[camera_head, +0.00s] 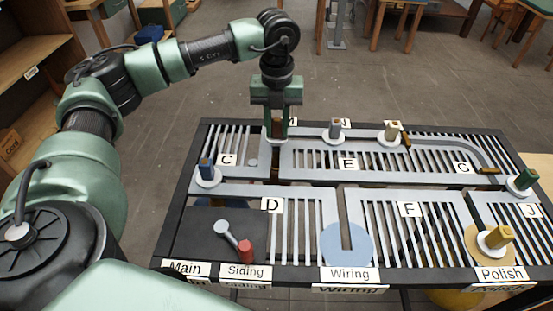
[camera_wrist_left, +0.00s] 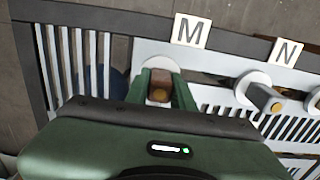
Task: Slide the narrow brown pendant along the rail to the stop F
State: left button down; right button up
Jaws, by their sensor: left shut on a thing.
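My left gripper (camera_head: 276,132) reaches straight down onto the rail board near label M, at the back left. In the head view the fingers mostly hide this pendant. The stop label F (camera_head: 410,209) is on the front right part of the board, over slotted grating. My right gripper is not in view.
Other pendants stand on the rails: blue (camera_head: 206,171), grey (camera_head: 335,128), tan (camera_head: 391,131), green (camera_head: 526,179) and yellow (camera_head: 498,236). Small brown blocks (camera_head: 488,170) lie at the G branch. A red-ended lever (camera_head: 245,250) is front left. A blue disc (camera_head: 362,246) marks Wiring.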

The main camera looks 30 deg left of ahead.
pick_arm(q)
jog(key=s+d+b, duration=0.1)
jog(key=s+d, duration=0.6)
jog(key=s, duration=0.4)
jog(key=shift+s+f, duration=0.15)
jog(key=shift+s, duration=0.25)
jog(key=shift+d, duration=0.15)
jog(key=w+d, duration=0.3)
jog(key=d, duration=0.2)
jog(key=w+d+b, duration=0.1)
jog(key=w+d, duration=0.2)
jog(key=d, duration=0.2)
jog(key=w+d+b, duration=0.1)
jog(key=w+d, duration=0.3)
jog(key=d, duration=0.1)
jog(key=shift+d, duration=0.4)
jog(key=shift+w+d, duration=0.4)
jog(key=shift+d, duration=0.3)
jog(key=shift+w+d, duration=0.4)
jog(key=shift+d, duration=0.3)
jog(key=shift+w+d, duration=0.55)
jog(key=shift+d, duration=0.3)
jog(key=shift+w+d, duration=0.55)
jog(key=shift+d, duration=0.3)
jog(key=shift+w+d, duration=0.55)
jog(key=shift+d, duration=0.3)
